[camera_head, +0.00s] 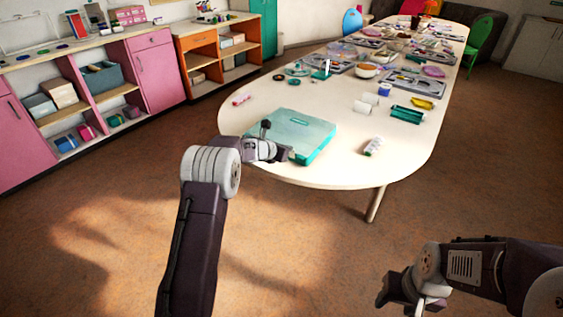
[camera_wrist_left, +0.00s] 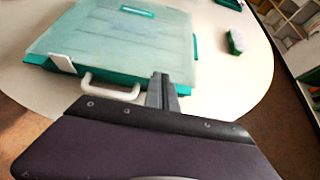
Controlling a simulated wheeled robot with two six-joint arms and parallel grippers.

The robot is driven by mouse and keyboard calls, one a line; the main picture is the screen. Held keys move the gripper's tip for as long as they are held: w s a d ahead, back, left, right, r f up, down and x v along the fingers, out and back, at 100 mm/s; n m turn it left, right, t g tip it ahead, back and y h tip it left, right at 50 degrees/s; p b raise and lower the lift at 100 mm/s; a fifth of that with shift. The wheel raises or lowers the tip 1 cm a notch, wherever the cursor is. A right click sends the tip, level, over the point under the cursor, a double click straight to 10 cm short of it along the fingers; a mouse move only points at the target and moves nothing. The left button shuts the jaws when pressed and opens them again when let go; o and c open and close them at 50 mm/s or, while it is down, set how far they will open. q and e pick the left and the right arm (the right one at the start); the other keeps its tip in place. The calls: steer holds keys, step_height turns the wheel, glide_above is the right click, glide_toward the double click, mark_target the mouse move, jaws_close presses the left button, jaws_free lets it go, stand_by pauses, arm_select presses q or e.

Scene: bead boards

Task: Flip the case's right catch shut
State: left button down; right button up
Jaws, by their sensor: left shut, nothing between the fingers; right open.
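The closed case, with a translucent teal lid and green base, lies flat near the table's close end (camera_head: 307,127); it fills the upper left of the left wrist view (camera_wrist_left: 125,38). A white catch (camera_wrist_left: 62,63) on its front edge lies left of the white handle (camera_wrist_left: 112,87). My left gripper (camera_head: 287,155) is at the case's front edge; in the wrist view its shut fingers (camera_wrist_left: 162,88) are just right of the handle, empty. The right catch does not show; the fingers may hide it. My right gripper (camera_head: 425,302) is open, low over the floor, away from the table.
Craft trays and bowls crowd the far end. Pink shelves (camera_head: 150,70) stand at left.

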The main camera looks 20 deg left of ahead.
stand_by(0.5)
arm_select(q)
steer(key=shift+r+p, duration=0.7)
steer(key=shift+r, duration=0.1)
steer(key=shift+f, duration=0.1)
